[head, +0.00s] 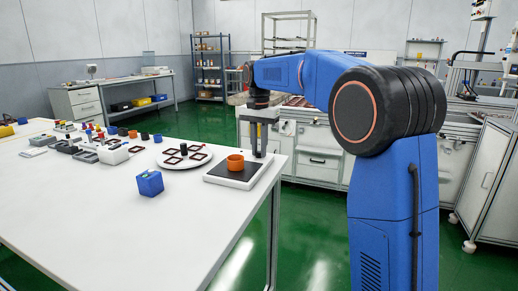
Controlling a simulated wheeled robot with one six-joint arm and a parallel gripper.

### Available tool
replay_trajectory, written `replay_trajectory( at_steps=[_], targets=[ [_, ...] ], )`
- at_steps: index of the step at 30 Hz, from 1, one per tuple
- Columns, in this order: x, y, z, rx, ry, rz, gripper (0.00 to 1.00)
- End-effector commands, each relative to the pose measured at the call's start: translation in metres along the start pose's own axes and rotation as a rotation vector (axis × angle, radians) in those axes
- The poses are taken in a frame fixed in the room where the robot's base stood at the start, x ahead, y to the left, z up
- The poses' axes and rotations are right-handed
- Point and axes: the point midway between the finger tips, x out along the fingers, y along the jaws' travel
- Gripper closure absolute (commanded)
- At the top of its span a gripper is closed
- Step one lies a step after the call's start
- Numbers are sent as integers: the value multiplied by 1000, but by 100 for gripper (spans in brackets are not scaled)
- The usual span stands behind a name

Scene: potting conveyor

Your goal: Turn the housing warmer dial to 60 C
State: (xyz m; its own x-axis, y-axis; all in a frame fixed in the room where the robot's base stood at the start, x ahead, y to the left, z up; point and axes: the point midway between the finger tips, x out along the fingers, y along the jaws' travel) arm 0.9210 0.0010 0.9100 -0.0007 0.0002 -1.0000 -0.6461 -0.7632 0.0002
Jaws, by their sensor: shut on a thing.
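The housing warmer (228,176), a pale base with a dark top plate, sits near the right edge of the white table. My gripper (259,155) points straight down at the far right end of the warmer, just behind the orange housing. Its fingers are shut at the place of the dial. The dial itself is too small and too covered by the fingers to make out. Its setting and any scale marks cannot be read from here.
A round white tray (168,165) with several dark square frames lies left of the warmer. A blue cube (149,184) stands in front of it. Several small parts and grey blocks (86,156) crowd the table's left. The front of the table is clear.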

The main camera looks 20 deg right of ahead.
Motion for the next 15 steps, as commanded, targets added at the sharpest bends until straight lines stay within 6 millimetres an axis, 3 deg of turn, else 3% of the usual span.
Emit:
replay_trajectory(
  at_steps=[15],
  targets=[
    [-1, 0, -1, 163, 3, -3, 100]
  ],
)
